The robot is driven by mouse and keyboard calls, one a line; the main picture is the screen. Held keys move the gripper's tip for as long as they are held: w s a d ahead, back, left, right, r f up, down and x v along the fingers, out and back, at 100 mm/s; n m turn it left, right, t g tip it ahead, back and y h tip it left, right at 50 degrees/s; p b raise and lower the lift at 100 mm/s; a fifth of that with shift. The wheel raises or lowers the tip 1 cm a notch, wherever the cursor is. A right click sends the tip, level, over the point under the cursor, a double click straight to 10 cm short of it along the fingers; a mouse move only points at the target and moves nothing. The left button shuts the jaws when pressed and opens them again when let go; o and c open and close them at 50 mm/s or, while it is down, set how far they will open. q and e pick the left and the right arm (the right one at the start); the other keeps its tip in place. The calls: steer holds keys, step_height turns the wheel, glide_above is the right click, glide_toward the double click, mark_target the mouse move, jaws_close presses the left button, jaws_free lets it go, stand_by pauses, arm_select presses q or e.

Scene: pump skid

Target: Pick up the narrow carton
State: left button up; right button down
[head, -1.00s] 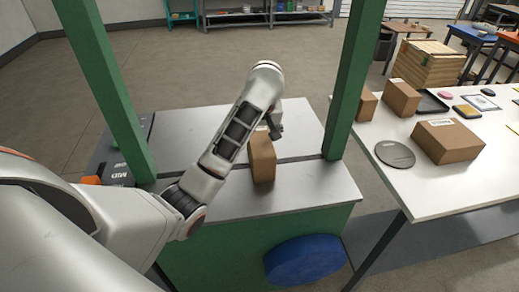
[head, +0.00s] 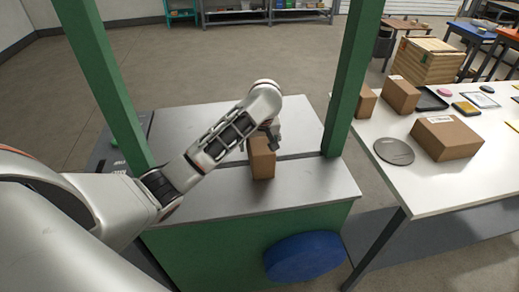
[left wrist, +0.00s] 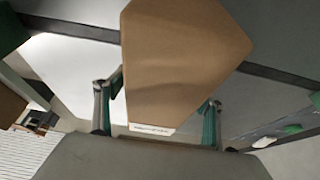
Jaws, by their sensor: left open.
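The narrow carton (head: 262,162) is a brown box standing upright on the grey metal top between the green posts in the head view. My left gripper (head: 271,133) is at its far upper end, partly hidden behind my wrist and the carton. In the left wrist view the carton (left wrist: 180,60) fills the middle, with a white label on its end near the gripper. The open fingers of my left gripper (left wrist: 158,108) lie on either side of that end. Whether either finger touches it is unclear. My right gripper is not in view.
Green posts rise left (head: 103,85) and right (head: 354,75) of the carton. A white table (head: 430,190) at right holds several brown boxes, a grey disc (head: 394,151) and small items. A blue round part (head: 305,258) is on the skid's front. The metal top around the carton is clear.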

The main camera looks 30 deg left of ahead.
arm_select(q)
steer(key=shift+f, duration=0.25)
stand_by(0.4)
steer(key=shift+c, duration=0.3)
steer(key=c, duration=1.6)
steer(key=shift+r, duration=0.15)
